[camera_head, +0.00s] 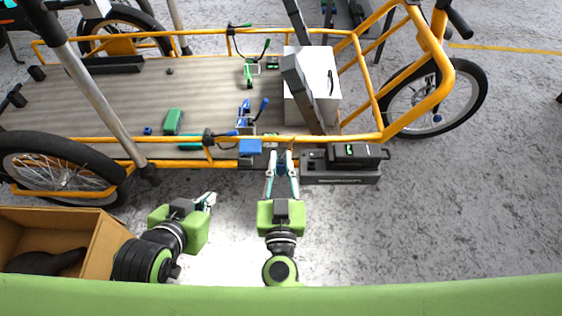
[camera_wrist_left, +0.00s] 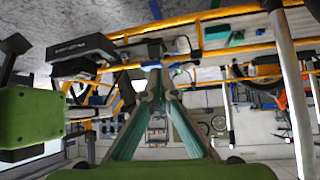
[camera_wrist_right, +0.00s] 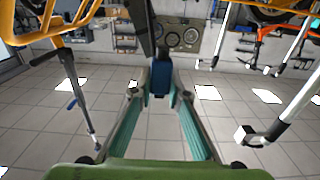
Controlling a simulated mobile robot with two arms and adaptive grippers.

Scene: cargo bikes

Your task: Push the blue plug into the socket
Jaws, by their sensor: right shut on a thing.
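My right gripper (camera_head: 281,156) is shut on a small blue plug. The plug (camera_wrist_right: 160,77) sits between its fingertips in the right wrist view, close to a dark upright bar. In the head view, these fingertips are at the bike's near yellow rail, between a blue block (camera_head: 250,146) and a black battery-like box (camera_head: 342,176). I cannot make out the socket's opening or tell whether the plug touches it. My left gripper (camera_head: 208,200) is left of the right one, over the floor. Its fingertips (camera_wrist_left: 157,68) come together with nothing visible between them.
The yellow cargo bike's wooden bed (camera_head: 120,95) holds a green block (camera_head: 172,121), blue clamp-like tools (camera_head: 245,112) and a white box (camera_head: 318,75) with a dark bar across it. A cardboard box (camera_head: 100,240) stands at lower left. The floor at right is clear.

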